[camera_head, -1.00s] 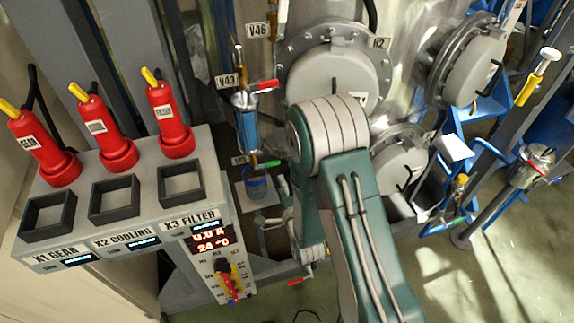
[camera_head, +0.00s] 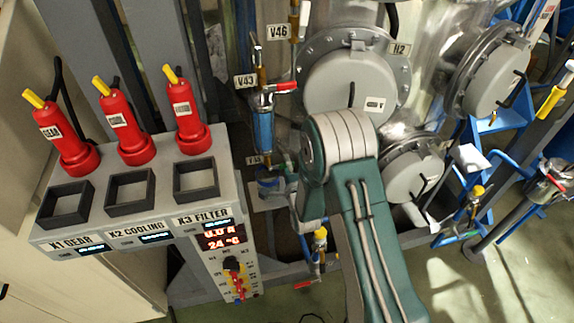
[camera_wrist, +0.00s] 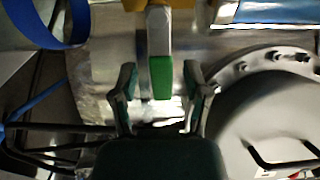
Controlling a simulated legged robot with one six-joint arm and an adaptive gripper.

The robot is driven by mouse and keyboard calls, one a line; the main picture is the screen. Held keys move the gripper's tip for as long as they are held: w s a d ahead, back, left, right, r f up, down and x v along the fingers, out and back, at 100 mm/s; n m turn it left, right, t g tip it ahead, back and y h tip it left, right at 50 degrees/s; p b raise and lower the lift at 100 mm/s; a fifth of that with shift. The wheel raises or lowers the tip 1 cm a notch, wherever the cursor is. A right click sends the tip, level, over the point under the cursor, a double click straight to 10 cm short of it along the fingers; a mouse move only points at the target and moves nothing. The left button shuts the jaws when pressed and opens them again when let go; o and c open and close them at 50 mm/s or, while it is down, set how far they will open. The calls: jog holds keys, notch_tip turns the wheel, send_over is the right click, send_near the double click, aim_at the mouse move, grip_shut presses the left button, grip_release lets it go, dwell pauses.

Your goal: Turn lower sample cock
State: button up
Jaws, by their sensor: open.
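The blue sample cylinder (camera_head: 263,132) hangs upright in the head view, with a red-handled cock (camera_head: 286,87) at its top. The lower cock's green-tipped handle (camera_wrist: 160,78) shows in the wrist view, under a yellow part (camera_wrist: 170,4). My gripper (camera_wrist: 160,72) is open, with one finger on each side of the green tip. There are gaps between the tip and both fingers. In the head view my arm hides my gripper and I cannot make out the green handle.
A blue cup (camera_head: 270,186) stands below the cylinder. A round grey flange cover (camera_head: 345,88) is to the right; a large flange (camera_wrist: 262,100) fills the wrist view's right side. The control box (camera_head: 140,222) with red plugs stands at left.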

aim_at(283, 164)
grip_shut()
jog(key=shift+r+n, duration=0.1)
jog(key=shift+n, duration=0.2)
jog(key=n, duration=0.1)
jog(key=r+n, duration=0.1)
jog(key=n, duration=0.1)
jog(key=shift+a+r, duration=0.15)
jog(key=shift+r, duration=0.1)
jog(key=shift+s+a+r+n, duration=0.15)
jog(key=shift+r+n, duration=0.1)
jog(key=shift+n, duration=0.4)
jog(key=shift+w+a+r+n, duration=0.1)
jog(key=shift+r+n, duration=0.15)
jog(key=shift+n, duration=0.45)
jog(key=shift+s+a+r+n, duration=0.15)
jog(key=shift+r+n, duration=0.1)
jog(key=shift+n, duration=0.4)
grip_release()
jog(key=shift+w+a, duration=0.1)
